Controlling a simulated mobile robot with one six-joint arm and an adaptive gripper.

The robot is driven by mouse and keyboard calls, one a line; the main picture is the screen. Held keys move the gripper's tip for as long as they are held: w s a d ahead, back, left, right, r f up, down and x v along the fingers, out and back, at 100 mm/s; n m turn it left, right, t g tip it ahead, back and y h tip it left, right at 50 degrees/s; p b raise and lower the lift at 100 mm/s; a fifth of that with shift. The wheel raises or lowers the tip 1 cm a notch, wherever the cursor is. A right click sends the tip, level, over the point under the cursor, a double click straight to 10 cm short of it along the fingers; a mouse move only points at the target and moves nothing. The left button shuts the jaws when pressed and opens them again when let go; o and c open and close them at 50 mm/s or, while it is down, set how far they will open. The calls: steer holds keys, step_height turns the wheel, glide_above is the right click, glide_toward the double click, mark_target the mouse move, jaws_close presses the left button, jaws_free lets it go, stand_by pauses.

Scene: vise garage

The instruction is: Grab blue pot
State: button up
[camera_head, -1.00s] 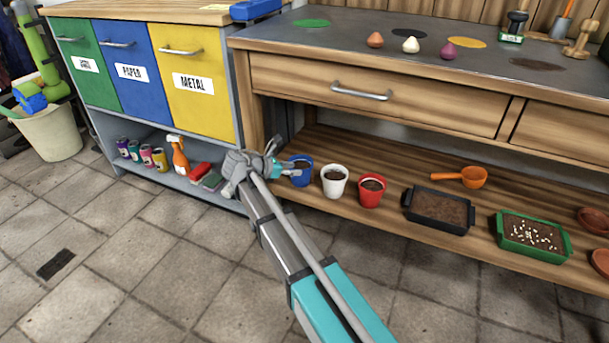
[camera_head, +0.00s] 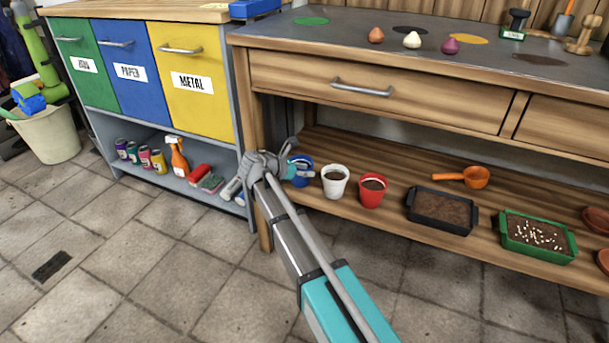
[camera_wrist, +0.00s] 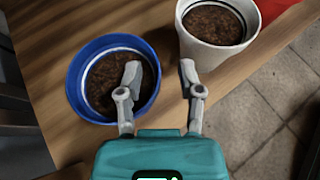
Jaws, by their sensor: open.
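The blue pot (camera_head: 304,181) stands upright on the lower wooden shelf and is partly hidden by my gripper (camera_head: 293,170) in the head view. In the wrist view the blue pot (camera_wrist: 78,80) is at the left, filled with dark soil. My gripper (camera_wrist: 160,72) is open and empty. Its left finger overlaps the soil on the pot's right side. Its right finger shows in the gap between the blue pot and the white pot. The pot's right rim appears between the fingers; I cannot tell their height over it.
The white pot (camera_head: 335,182) stands close to the right of the blue pot, then the red pot (camera_head: 372,190). A black tray (camera_head: 442,210) lies farther right. A shelf post (camera_head: 252,130) stands at the left. The worktop (camera_head: 400,45) is above.

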stand_by(0.5)
jaws_close()
